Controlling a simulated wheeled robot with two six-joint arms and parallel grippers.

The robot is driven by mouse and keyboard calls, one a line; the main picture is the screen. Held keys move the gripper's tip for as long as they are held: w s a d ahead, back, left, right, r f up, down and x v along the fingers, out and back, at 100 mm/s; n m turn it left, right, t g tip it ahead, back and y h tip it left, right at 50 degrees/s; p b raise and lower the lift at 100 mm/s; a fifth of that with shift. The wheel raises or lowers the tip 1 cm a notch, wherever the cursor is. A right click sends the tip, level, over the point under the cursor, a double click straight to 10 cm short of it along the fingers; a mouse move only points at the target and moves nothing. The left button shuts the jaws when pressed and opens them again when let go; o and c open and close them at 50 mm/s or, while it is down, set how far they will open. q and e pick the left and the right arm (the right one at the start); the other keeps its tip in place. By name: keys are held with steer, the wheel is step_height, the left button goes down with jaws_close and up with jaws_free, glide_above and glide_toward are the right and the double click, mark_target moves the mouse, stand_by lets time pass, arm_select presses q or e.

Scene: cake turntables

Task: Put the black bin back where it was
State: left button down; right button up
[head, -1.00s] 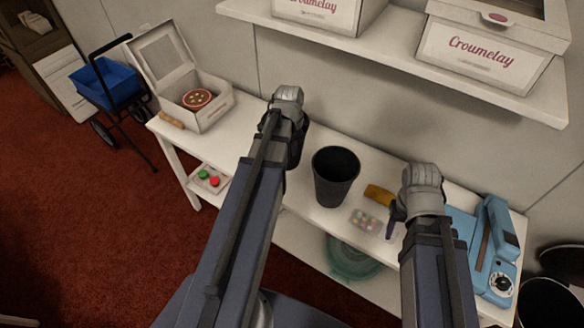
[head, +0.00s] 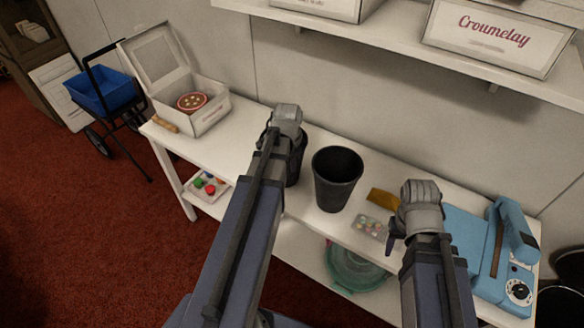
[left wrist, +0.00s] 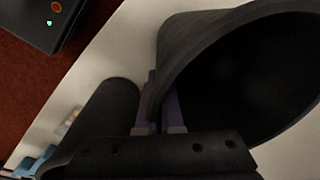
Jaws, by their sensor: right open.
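One black bin (head: 299,165) is mostly hidden behind my left arm in the head view. In the left wrist view its wide open mouth (left wrist: 240,75) fills the upper right. My left gripper (left wrist: 161,105) is shut on this bin's wall at the rim, with a purple finger on either side. Whether its base touches the table is hidden. A second black bin (head: 336,185) stands upright and empty on the table, just right of my left gripper. My right gripper (head: 396,232) is open and empty, above the table near the pill-like box.
The white table (head: 237,135) carries an open cake box (head: 205,117) at left, a clear box of coloured pieces (head: 370,226), a yellow-brown block (head: 383,198) and a blue machine (head: 480,245) at right. A shelf (head: 400,45) overhangs the back. Bare tabletop lies left of the bins.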

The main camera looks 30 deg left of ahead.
arm_select(q)
steer(key=shift+f, duration=0.2)
steer(key=c, duration=1.1)
jaws_free()
steer(key=shift+r, duration=0.1)
steer(key=r+p, duration=0.4)
steer(key=s+r+p, duration=0.1)
steer(key=r+p, duration=0.7)
steer(key=shift+s+d+r, duration=0.1)
steer(key=shift+s, duration=0.3)
steer(key=shift+d, duration=0.1)
steer(key=s+d+n, duration=0.1)
steer(key=s+d, duration=0.2)
steer(key=d, duration=0.5)
steer(key=s+d+n+g, duration=0.1)
steer(key=s+d, duration=0.3)
steer(key=d, duration=0.4)
steer(key=s+d+n+g+y, duration=0.1)
steer(key=s+d, duration=0.3)
steer(key=d, duration=0.5)
steer(key=shift+d+n, duration=0.1)
steer(key=shift+n, duration=0.6)
